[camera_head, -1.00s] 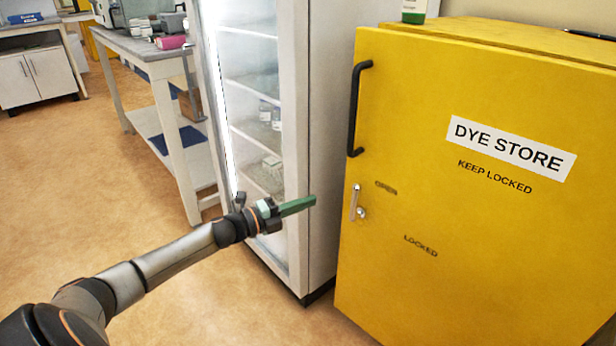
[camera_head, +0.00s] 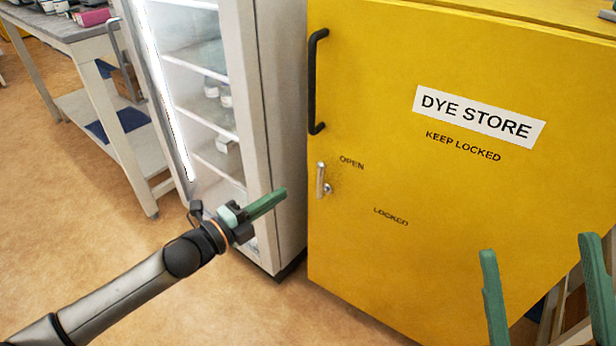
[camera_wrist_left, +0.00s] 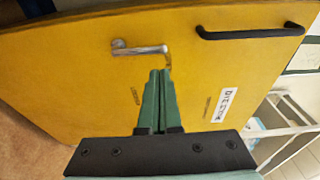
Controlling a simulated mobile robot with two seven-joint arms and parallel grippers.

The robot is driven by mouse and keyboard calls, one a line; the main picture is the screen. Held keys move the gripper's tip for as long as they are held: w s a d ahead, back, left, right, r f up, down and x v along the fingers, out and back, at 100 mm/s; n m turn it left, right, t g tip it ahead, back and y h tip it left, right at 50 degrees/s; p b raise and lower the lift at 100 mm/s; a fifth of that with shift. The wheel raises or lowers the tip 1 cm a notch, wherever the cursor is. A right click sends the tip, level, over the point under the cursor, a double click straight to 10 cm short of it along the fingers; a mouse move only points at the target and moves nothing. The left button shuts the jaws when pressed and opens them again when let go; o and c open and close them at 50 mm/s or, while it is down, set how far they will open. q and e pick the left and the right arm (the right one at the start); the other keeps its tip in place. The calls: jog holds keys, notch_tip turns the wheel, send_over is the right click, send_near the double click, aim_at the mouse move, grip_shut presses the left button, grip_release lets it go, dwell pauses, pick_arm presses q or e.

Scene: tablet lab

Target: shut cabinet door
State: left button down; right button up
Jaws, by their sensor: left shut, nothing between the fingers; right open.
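The yellow cabinet door (camera_head: 400,180) with the "DYE STORE" label fills the right of the head view. I cannot tell whether it is flush with its frame. A black handle (camera_head: 312,80) is near its left edge. Below it a silver lever (camera_head: 320,180) hangs upright, left of the "OPEN" mark. My left gripper (camera_head: 284,193) is shut and empty, left of the lever in the picture. In the left wrist view its fingertips (camera_wrist_left: 160,72) appear just beside the lever (camera_wrist_left: 138,49); contact is unclear. My right gripper (camera_head: 537,245) is open and empty, in front of the door's lower right.
A glass-fronted fridge (camera_head: 205,100) stands immediately left of the cabinet, behind my left gripper. A grey-topped bench (camera_head: 60,28) with a lower shelf stands further left. The floor (camera_head: 70,230) at the left is clear.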

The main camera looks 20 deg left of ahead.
aim_at(319, 169)
pick_arm(q)
jog(key=b+x, duration=0.2)
jog(key=x, duration=0.8)
jog(key=shift+a, duration=0.1)
pick_arm(e)
jog(key=f, duration=0.2)
jog(key=shift+a+f, duration=0.25)
jog(key=shift+f, duration=0.15)
